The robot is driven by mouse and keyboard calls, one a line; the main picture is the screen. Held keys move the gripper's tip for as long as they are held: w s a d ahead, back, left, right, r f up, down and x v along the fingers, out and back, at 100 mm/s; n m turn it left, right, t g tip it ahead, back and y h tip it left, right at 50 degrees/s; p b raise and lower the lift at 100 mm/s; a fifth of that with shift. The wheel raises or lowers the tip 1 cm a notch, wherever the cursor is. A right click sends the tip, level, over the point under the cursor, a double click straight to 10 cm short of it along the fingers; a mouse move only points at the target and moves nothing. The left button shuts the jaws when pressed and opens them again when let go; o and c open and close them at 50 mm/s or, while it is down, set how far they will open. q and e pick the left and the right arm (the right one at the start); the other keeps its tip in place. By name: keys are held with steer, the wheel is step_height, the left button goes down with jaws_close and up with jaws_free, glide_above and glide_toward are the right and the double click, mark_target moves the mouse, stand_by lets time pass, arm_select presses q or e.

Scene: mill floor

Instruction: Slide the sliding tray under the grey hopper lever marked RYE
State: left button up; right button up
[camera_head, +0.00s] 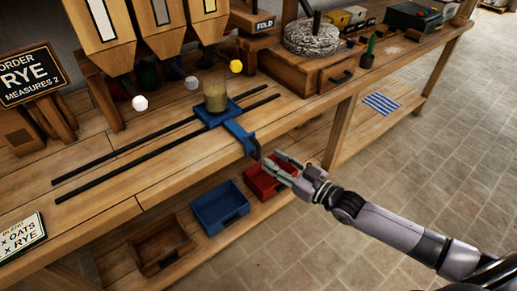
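The blue sliding tray (229,121) sits on two dark rails, below and slightly left of the yellow-knobbed lever (236,66). It carries a tan jar or cup (215,95), and its blue handle (243,136) reaches over the bench's front edge. The grey-knobbed lever (191,83) hangs under the middle hopper, left of the tray; no RYE marking is readable on it. A white-knobbed lever (139,103) hangs further left. My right gripper (270,162) is just right of the handle's end, its fingers apart and empty; contact with the handle is not visible. My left gripper is out of view.
The rails (120,173) run clear to the left of the tray. An order sign (27,75) reads RYE, measures 2. Below the bench are a blue bin (220,208), a red bin (262,184) and a wooden box (160,248). A millstone (310,38) stands at right.

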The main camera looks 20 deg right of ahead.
mark_target(258, 148)
steer(key=x, duration=0.6)
steer(key=shift+w+a, duration=0.2)
steer(key=shift+w, duration=0.05)
steer(key=shift+c, duration=0.4)
jaws_close()
